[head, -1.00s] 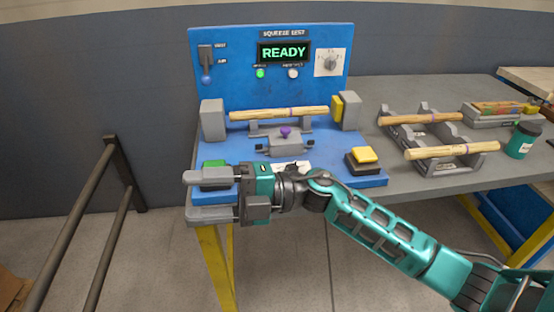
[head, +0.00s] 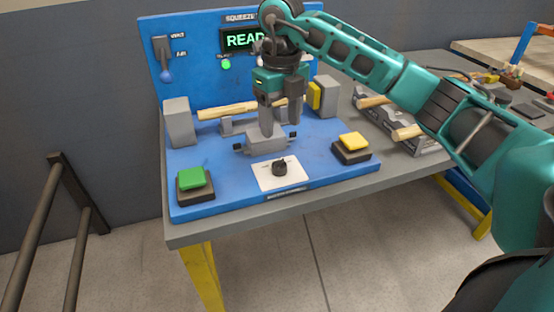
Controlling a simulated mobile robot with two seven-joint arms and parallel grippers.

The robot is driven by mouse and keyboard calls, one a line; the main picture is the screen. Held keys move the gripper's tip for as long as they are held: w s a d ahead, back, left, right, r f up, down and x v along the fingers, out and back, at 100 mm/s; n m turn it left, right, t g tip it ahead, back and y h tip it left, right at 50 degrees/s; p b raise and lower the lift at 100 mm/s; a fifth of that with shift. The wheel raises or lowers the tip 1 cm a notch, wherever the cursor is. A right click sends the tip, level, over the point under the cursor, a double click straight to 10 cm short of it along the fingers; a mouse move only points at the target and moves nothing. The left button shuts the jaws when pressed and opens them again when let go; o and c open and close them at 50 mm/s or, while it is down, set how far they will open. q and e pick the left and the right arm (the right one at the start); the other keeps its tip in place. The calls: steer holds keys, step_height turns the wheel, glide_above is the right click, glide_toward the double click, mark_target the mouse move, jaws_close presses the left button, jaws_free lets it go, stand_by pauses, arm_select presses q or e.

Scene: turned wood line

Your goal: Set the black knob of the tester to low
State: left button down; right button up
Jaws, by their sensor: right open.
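The blue tester (head: 230,190) stands on a grey table, with its upright panel at the back. The black knob (head: 280,169) sits on a white plate (head: 263,183) at the front middle of the tester. The plate's markings are too small to read, and I cannot tell the knob's setting for sure. My right gripper (head: 281,118) is open and points down over the grey clamp block (head: 258,142), behind the black knob and apart from it. The gripper hides the block's purple knob and part of the panel. My left gripper is not in view.
A green button (head: 194,178) is left of the knob, a yellow button (head: 353,141) right. A wooden bar (head: 226,109) lies behind the gripper. A lever (head: 164,60) is on the panel. My right arm covers part of a rack with wooden bars (head: 374,102).

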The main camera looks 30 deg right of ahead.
mark_target(280, 162)
step_height(280, 162, down, 10)
steer(key=shift+r+b, duration=0.1)
steer(key=shift+b, duration=0.25)
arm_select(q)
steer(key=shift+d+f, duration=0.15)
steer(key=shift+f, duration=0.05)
arm_select(e)
steer(key=shift+f, duration=0.6)
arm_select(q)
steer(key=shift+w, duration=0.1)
arm_select(e)
steer(key=shift+c, duration=0.4)
steer(key=c, duration=1)
steer(key=shift+o, duration=0.2)
